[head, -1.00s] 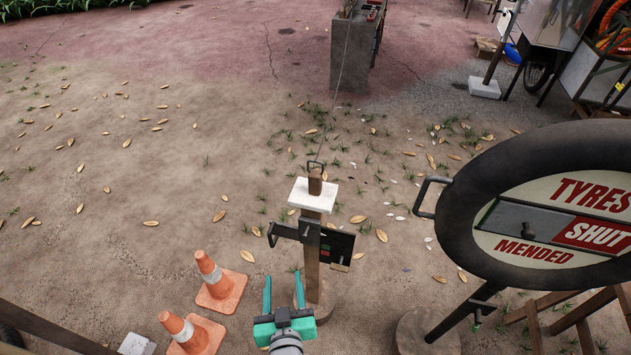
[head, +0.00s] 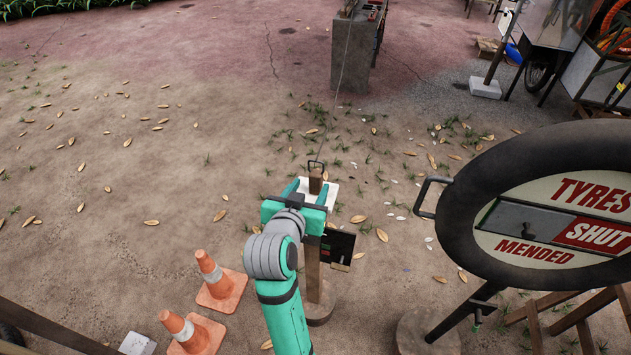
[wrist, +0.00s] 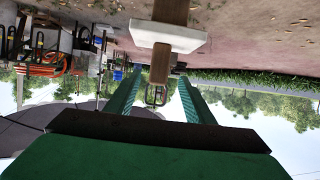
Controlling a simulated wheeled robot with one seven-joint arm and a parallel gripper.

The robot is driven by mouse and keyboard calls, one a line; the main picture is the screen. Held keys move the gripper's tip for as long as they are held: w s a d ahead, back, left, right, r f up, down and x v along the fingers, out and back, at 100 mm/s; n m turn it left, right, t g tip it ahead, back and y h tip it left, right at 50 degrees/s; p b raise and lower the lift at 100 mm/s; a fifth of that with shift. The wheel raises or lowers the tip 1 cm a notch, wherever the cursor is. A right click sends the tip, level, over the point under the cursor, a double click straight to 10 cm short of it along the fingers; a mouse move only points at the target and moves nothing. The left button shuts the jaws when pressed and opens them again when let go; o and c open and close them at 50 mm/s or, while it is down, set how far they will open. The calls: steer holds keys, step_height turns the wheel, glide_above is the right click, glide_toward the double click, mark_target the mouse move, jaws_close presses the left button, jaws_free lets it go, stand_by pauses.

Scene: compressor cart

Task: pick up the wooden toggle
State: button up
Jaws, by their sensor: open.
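The wooden toggle (head: 316,181) is a small brown block standing on a white plate (head: 332,188) on top of a wooden post (head: 313,270). A dark wire loop and a thin cord rise from it. My gripper (head: 309,190) is open and empty at the plate's height. In the wrist view, which is upside down, the toggle (wrist: 160,62) lies in line with the gap between the fingertips (wrist: 160,77). I see no contact. How far it lies between the fingers is hard to tell.
A black panel (head: 337,245) hangs on the post's right side. Two orange cones (head: 220,280) stand to the left. A round tyre sign (head: 545,215) with a handle stands close on the right. The cord runs back to a grey stand (head: 350,55). Open ground lies left.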

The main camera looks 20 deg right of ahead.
mark_target(315, 181)
steer(key=x, duration=0.4)
steer(key=shift+w, duration=0.1)
steer(key=shift+w+d+f, duration=0.2)
steer(key=shift+w+d, duration=0.1)
steer(key=shift+d, duration=0.1)
steer(key=shift+x, duration=2.55)
steer(key=c, duration=1.1)
